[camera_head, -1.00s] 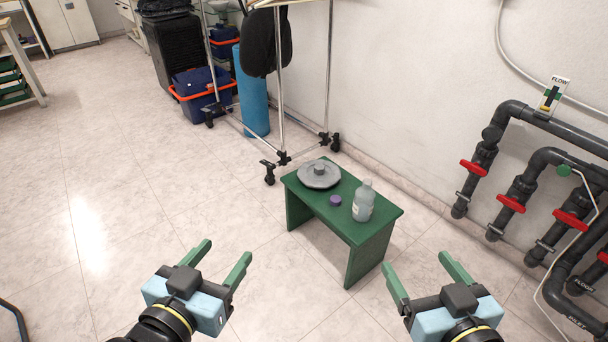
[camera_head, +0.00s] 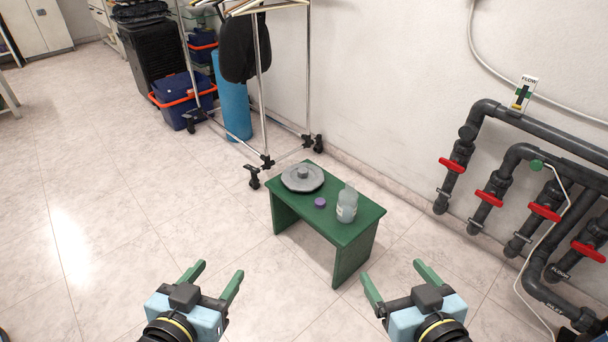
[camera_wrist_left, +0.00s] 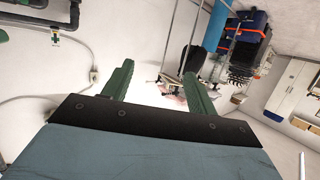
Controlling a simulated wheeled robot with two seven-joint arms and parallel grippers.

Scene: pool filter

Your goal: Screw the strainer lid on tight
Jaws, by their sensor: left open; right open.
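The strainer lid (camera_head: 303,178) is a grey round disc with a raised knob in the middle. It lies flat on the far left end of a low green bench (camera_head: 358,226). My left gripper (camera_head: 218,272) is open and empty, over the floor in front of the bench and well short of it. In the left wrist view its two green fingers (camera_wrist_left: 160,82) are spread with nothing between them. My right gripper (camera_head: 397,274) is open and empty, near the bench's right front. No strainer housing is recognisable in view.
A purple cap (camera_head: 320,202) and a clear bottle (camera_head: 347,205) stand on the bench beside the lid. Grey pipes with red valve handles (camera_head: 486,198) line the wall at right. A wheeled rack (camera_head: 262,90) stands behind the bench. The floor at left is clear.

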